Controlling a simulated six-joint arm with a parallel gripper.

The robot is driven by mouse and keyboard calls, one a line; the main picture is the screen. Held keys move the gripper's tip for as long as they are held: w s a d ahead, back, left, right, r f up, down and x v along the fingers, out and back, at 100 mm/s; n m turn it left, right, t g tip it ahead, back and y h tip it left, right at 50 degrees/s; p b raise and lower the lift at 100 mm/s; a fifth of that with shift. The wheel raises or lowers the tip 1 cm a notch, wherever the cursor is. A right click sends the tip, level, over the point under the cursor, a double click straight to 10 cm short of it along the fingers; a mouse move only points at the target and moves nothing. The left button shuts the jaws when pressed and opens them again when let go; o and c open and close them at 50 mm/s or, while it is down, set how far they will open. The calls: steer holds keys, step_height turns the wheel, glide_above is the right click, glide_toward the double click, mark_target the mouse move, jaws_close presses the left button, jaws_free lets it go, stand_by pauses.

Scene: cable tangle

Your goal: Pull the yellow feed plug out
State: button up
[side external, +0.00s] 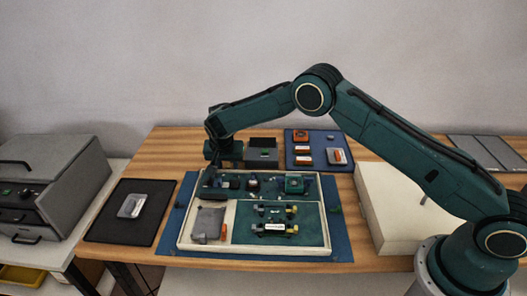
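A shallow pale-rimmed tray (326,222) lies on a blue mat, with dark green boards and small parts inside. Small dark parts with yellowish ends (293,229) lie in its front right section, one beside a white-labelled piece (274,227). I cannot tell whether any of these is the yellow feed plug; no clear yellow plug or cable shows at this size. My gripper (211,178) points down over the tray's back left corner. Its fingers are small and dark against the dark parts, so their opening and any contact are unclear.
A grey piece (209,224) lies in the tray's front left. A black mat (103,222) with a metal piece is left, a blue mat (317,163) with orange parts behind. A cream box (389,221) stands close on the right, a grey machine (62,180) far left.

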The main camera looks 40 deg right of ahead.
steer(key=shift+f, duration=0.2)
jaws_close()
steer(key=shift+w+d+r, duration=0.1)
steer(key=shift+w+d, duration=0.65)
jaws_free()
steer(key=v, duration=1.3)
steer(key=shift+r, duration=0.3)
